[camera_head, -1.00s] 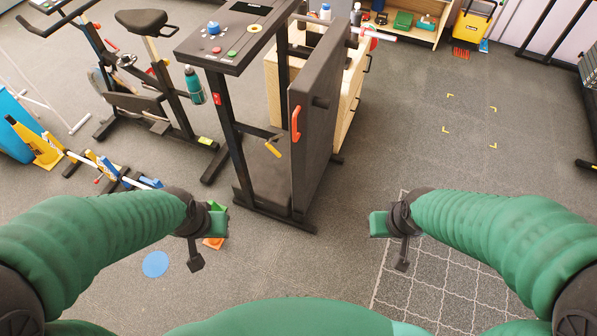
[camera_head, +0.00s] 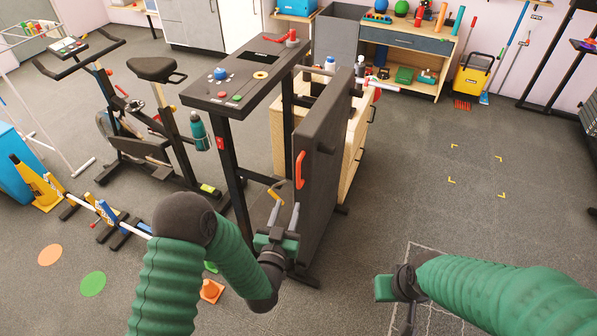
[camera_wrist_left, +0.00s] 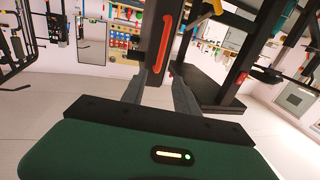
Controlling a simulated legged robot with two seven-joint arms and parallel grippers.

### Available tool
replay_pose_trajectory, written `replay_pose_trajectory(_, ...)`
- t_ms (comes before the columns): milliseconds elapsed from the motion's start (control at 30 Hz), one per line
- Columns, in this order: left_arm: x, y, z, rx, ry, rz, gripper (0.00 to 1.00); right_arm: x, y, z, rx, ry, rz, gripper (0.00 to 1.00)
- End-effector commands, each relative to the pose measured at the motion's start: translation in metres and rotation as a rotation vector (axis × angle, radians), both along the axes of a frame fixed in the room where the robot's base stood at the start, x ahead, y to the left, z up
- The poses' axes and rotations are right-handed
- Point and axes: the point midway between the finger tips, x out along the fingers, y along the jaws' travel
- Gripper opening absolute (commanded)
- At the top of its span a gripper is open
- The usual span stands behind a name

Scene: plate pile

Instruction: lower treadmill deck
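The treadmill deck (camera_head: 325,150) is a dark panel folded upright beside the console frame (camera_head: 240,85). A red-orange handle (camera_head: 299,169) is on its near edge; it also shows in the left wrist view (camera_wrist_left: 162,45), ahead of the fingers. A yellow lever (camera_head: 276,197) sits low on the frame, left of the handle. My left gripper (camera_head: 283,214) points up at the deck's lower part, below the handle and close to the lever. Its fingers (camera_wrist_left: 157,92) are apart with nothing between them. My right gripper (camera_head: 385,288) is over the floor at right, apart from the deck; its fingers cannot be made out.
An exercise bike (camera_head: 150,120) stands left of the treadmill. A wooden cabinet (camera_head: 355,150) stands close behind the deck. The floor to the right, with yellow corner marks (camera_head: 451,180), is clear.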

Motion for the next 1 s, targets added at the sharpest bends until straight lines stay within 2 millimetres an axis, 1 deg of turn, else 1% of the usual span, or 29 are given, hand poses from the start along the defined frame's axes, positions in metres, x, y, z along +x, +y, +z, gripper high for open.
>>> replay_pose_trajectory(167, 0.04, -0.007, 0.001, -0.001, -0.003, 0.002, 0.36, 0.0, 0.0, 0.001, 0.0, 0.0, 0.0, 0.0)
replay_pose_trajectory(400, 0.102, -0.019, 0.001, 0.0, -0.002, 0.002, 0.36, 0.0, 0.0, 0.0, 0.0, 0.0, 0.0, 0.0)
replay_pose_trajectory(500, 0.125, -0.024, 0.0, -0.001, -0.001, 0.001, 0.36, 0.0, 0.0, -0.002, 0.0, 0.0, 0.0, 0.0)
replay_pose_trajectory(600, 0.141, -0.027, 0.0, 0.0, 0.001, 0.001, 0.36, 0.0, 0.0, -0.003, 0.0, 0.0, 0.0, 0.0)
replay_pose_trajectory(700, 0.151, -0.029, 0.001, 0.001, 0.001, 0.0, 0.36, 0.0, 0.0, -0.003, 0.0, 0.0, 0.0, 0.0)
replay_pose_trajectory(767, 0.154, -0.03, 0.001, 0.001, 0.002, 0.0, 0.36, 0.0, 0.0, -0.003, 0.0, 0.0, 0.0, 0.0)
replay_pose_trajectory(1000, 0.155, -0.03, 0.001, 0.001, 0.002, 0.0, 0.36, 0.0, 0.0, -0.003, 0.0, 0.0, 0.0, 0.0)
